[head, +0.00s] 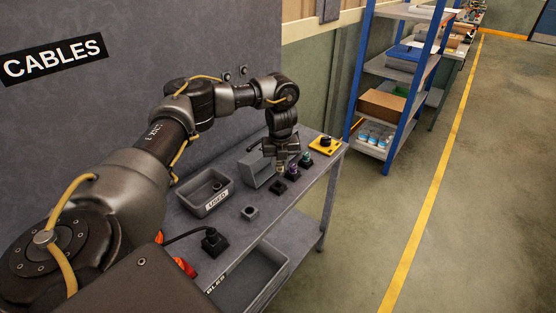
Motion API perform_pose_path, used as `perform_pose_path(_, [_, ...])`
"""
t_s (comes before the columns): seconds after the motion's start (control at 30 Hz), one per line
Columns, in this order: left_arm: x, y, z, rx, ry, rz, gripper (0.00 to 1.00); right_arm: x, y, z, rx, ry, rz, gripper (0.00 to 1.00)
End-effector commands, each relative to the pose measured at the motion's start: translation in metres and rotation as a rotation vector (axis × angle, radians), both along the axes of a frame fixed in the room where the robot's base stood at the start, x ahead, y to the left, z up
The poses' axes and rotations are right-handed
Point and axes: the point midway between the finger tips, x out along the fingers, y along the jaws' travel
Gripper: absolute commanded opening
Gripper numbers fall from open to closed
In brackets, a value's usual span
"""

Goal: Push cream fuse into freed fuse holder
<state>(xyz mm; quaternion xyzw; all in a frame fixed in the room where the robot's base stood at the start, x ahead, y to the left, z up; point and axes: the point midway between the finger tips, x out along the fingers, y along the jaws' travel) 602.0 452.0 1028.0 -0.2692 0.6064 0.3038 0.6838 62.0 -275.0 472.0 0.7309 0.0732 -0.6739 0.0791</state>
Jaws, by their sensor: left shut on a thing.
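My left gripper (281,163) is shut on a small pale piece, which looks like the cream fuse (280,169); the fingers hide most of it. It is just above a black fuse holder (278,187) on the grey bench. From this view I cannot tell whether the fuse touches the holder. Two more holders stand in a row behind it, one with a purple fuse (292,169) and one with a green fuse (305,157). My right gripper is not in view.
A grey bin marked USED (207,204) holds a dark piece. A grey box (257,169) stands close left of my gripper. A small grey block (249,212), a black cabled part (212,242) and a yellow-based switch (325,145) are also on the bench (275,211).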

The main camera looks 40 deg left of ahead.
Motion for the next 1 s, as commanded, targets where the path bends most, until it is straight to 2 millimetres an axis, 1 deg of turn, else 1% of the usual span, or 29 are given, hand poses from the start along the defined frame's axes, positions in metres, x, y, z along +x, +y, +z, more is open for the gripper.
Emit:
perform_pose_path(0.1, [0.000, 0.007, 0.000, 0.000, -0.001, -0.024, 0.02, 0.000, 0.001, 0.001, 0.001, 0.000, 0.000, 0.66])
perform_pose_path(0.27, [0.000, 0.007, -0.001, 0.000, -0.002, -0.029, 0.02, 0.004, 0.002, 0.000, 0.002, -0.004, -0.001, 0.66])
perform_pose_path(0.47, [0.000, 0.007, -0.009, 0.000, 0.000, -0.029, 0.02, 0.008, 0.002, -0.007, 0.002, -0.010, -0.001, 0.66])
perform_pose_path(0.9, [-0.001, 0.007, -0.048, 0.000, 0.000, -0.029, 0.02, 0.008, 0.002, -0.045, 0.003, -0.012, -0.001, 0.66])
perform_pose_path(1.0, [0.000, 0.006, -0.052, 0.000, 0.000, -0.028, 0.02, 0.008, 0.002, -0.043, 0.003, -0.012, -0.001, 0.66])
